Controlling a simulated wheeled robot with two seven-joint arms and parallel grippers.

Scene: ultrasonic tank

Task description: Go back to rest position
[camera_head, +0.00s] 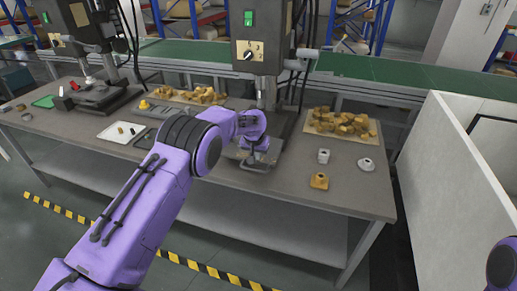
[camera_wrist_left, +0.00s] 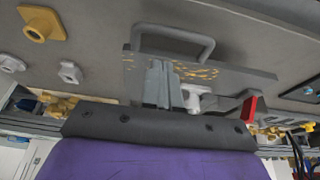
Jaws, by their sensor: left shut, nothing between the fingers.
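My left arm reaches in from the lower left, and its gripper (camera_head: 256,146) is over the base of the middle machine, just above a grey plate with a handle (camera_head: 254,166). In the left wrist view the two grey fingers (camera_wrist_left: 162,84) are together with nothing between them. The grey handle (camera_wrist_left: 172,42) shows just beyond the fingertips; whether they touch it I cannot tell. Only a purple part of my right arm shows at the lower right corner of the head view, and its gripper is out of sight.
The machine's control box (camera_head: 258,40) stands close behind my left gripper. A tray of yellow blocks (camera_head: 308,127), a yellow part (camera_head: 319,181) and two pale parts, one of them blocky (camera_head: 323,156), are to the right on the table (camera_head: 270,190). A white cabinet (camera_head: 450,170) stands at right.

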